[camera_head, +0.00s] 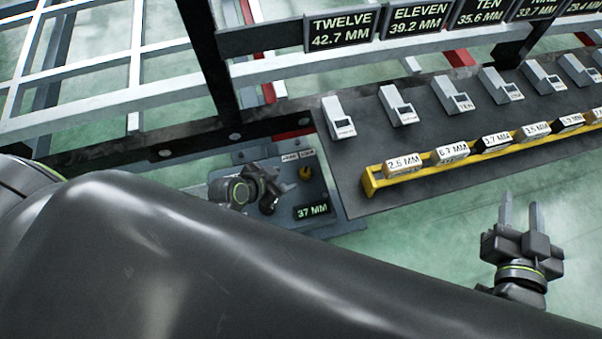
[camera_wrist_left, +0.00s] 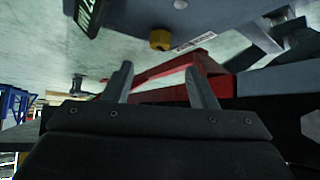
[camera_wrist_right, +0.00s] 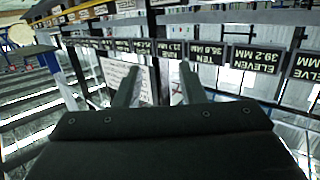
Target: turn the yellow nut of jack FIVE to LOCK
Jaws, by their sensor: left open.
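The yellow nut (camera_head: 305,173) sits on a grey jack plate (camera_head: 225,190) with a 37 MM display (camera_head: 312,211). A small label strip (camera_head: 297,156) lies by the nut; its words are too small to read. My left gripper (camera_head: 270,184) is over this plate, just left of the nut and apart from it. In the left wrist view the nut (camera_wrist_left: 160,40) lies beyond the open, empty fingers (camera_wrist_left: 160,80), with its label beside it. My right gripper (camera_head: 521,212) is open and empty over the floor at the right. The jack's number cannot be read.
A dark board (camera_head: 350,180) right of the plate holds several grey blocks and a yellow rack (camera_head: 372,184) of labelled pieces. Millimetre displays (camera_head: 341,29) line the rail behind. A red bracket (camera_wrist_left: 190,78) is near my left fingers. My own arm covers the lower left.

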